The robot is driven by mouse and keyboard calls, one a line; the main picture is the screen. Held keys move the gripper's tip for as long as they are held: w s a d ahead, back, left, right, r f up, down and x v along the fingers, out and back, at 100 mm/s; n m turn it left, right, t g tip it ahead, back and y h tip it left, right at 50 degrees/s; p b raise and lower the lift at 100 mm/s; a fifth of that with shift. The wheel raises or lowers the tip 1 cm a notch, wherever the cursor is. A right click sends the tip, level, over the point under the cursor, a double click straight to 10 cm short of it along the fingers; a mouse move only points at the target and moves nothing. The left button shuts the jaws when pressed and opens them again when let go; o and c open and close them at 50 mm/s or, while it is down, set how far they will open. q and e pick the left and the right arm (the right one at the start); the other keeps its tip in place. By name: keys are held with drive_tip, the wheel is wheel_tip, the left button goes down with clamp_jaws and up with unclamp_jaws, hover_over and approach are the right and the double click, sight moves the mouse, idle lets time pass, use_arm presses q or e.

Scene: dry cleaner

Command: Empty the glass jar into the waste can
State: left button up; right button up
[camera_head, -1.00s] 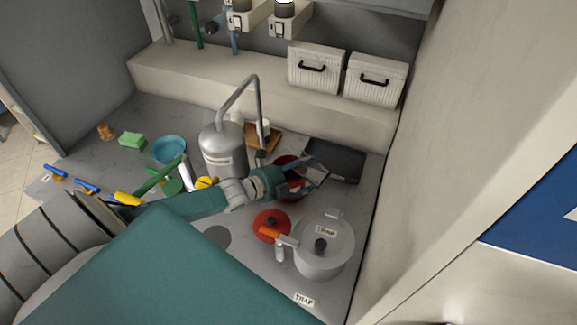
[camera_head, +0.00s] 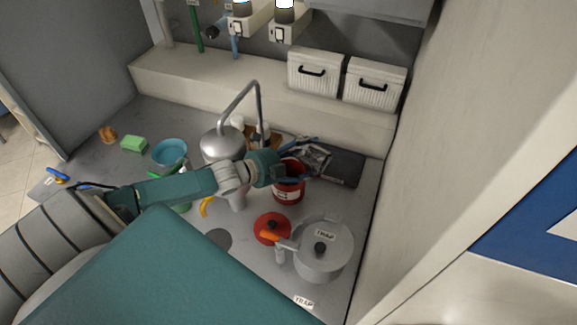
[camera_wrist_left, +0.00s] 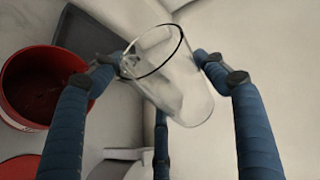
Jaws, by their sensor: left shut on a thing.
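The clear glass jar (camera_wrist_left: 172,85) is between the blue fingers of my left gripper (camera_wrist_left: 165,75) in the left wrist view. The gripper is shut on it. The jar looks tilted in that view, with its rim toward the top left; a pale patch shows inside, but I cannot tell what it is. In the head view my left gripper (camera_head: 303,158) is above and behind the red waste can (camera_head: 289,192), partly covering its top. The can is open and also shows at the left of the left wrist view (camera_wrist_left: 20,112), beside the jar. My right gripper is not in view.
A red lid (camera_head: 268,222) and a grey pot (camera_head: 335,262) marked TRAP stand in front of the can. A dark tray (camera_head: 347,168) lies behind it. A steel vessel (camera_head: 222,143) with a bent pipe is at its left, close to my arm. A wall closes the right side.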

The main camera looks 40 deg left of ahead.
use_arm(q)
drive_tip(key=shift+h, duration=0.4)
wheel_tip(320, 180, up, 6)
drive_tip(key=shift+w+d, duration=0.15)
drive_tip(key=shift+w+d+r+n, duration=0.1)
drive_tip(key=shift+w+r+n, duration=0.15)
drive_tip(key=shift+r+n, duration=0.2)
drive_tip(key=shift+r, duration=0.1)
drive_tip(key=shift+d+r+n, duration=0.2)
drive_tip(key=shift+r+n, duration=0.05)
drive_tip(key=shift+r, duration=0.15)
drive_tip(key=shift+r+h, duration=0.1)
drive_tip(key=shift+h, duration=0.2)
